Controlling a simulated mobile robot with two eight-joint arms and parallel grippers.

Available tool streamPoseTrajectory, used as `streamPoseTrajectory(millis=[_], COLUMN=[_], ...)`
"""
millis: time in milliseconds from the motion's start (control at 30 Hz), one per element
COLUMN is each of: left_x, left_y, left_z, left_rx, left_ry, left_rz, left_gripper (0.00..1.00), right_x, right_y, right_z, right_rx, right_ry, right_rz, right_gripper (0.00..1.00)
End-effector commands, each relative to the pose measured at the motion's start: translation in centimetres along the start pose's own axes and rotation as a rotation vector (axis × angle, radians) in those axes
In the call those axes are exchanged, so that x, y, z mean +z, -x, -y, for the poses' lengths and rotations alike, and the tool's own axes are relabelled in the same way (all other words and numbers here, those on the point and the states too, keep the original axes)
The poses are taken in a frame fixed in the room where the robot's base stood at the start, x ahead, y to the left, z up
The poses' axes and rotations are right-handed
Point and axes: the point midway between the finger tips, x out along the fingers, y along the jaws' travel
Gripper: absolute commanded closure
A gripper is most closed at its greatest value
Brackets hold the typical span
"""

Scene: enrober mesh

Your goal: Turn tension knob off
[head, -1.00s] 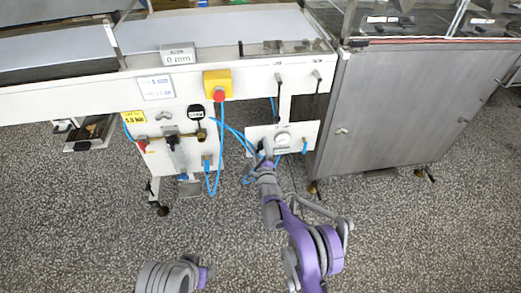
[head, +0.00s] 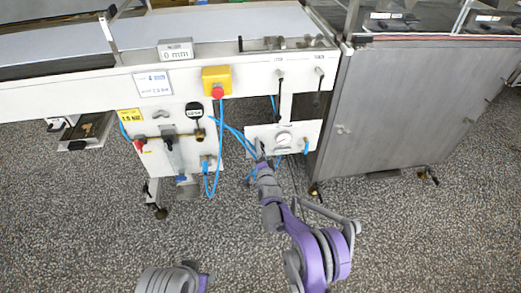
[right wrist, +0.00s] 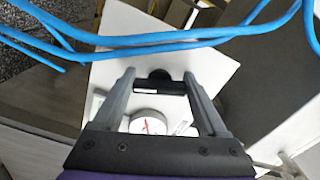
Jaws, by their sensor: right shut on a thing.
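A white panel (head: 290,131) with a round dial gauge (head: 283,140) stands low on the machine front. My right gripper (head: 262,157) is at the left part of this panel. In the right wrist view, its two grey fingers (right wrist: 160,78) are on either side of a dark knob (right wrist: 152,87), shut on it. The gauge (right wrist: 150,122) shows there beside the knob, between the fingers. The knob's turn position cannot be told, and I cannot read its label. Only a part of my left arm shows at the bottom of the head view; its gripper is not visible.
Blue hoses (head: 216,165) hang beside the panel and cross close to the fingertips in the right wrist view (right wrist: 200,38). A yellow box with a red button (head: 217,82) is above left. A grey metal cabinet (head: 385,115) stands to the right. The speckled floor in front is clear.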

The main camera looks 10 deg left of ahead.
Motion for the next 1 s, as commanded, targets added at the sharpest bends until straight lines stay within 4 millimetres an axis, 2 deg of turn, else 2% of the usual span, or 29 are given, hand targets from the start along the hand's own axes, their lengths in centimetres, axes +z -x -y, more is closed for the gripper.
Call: streamPoseTrajectory(millis=[1000], left_x=[-0.12], left_y=[0.61], left_z=[0.0], left_rx=[0.0], left_ry=[0.0], left_rz=[-0.001], left_gripper=[0.5], right_x=[-0.23], right_y=[-0.01], right_z=[-0.26], right_rx=[0.0], right_ry=[0.967], right_rz=[-0.001], right_gripper=[0.81])
